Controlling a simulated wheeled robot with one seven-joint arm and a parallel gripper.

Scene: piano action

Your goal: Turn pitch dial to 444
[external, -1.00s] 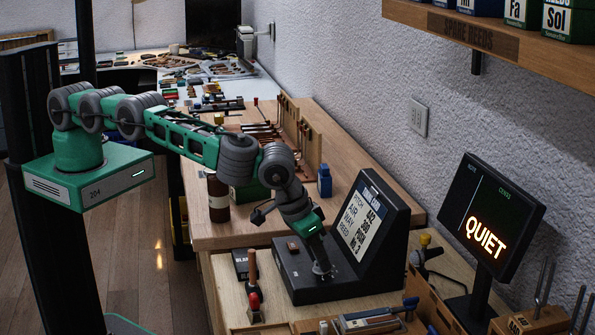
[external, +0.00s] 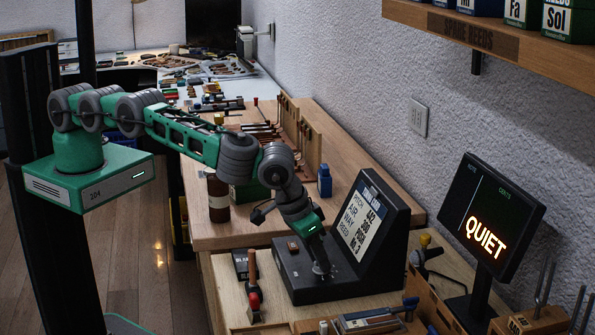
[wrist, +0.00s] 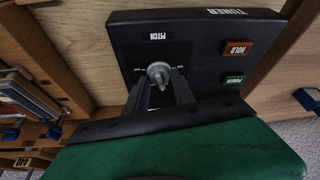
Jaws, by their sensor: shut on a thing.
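The black tuner (external: 325,278) stands on the bench. Its tilted display (external: 361,218) lists pitch, which appears to read 442, with air, way and reed lines below. The pitch dial (wrist: 158,72) is a small grey knob on the tuner's dark panel, under the PITCH label. My gripper (external: 320,268) reaches down onto the panel. In the wrist view my gripper (wrist: 161,88) has its two fingers closed on either side of the dial. The fingers and wrist hide the dial's lower side.
A screen reading QUIET (external: 490,220) stands to the right. A red-handled tool (external: 253,285) lies left of the tuner.

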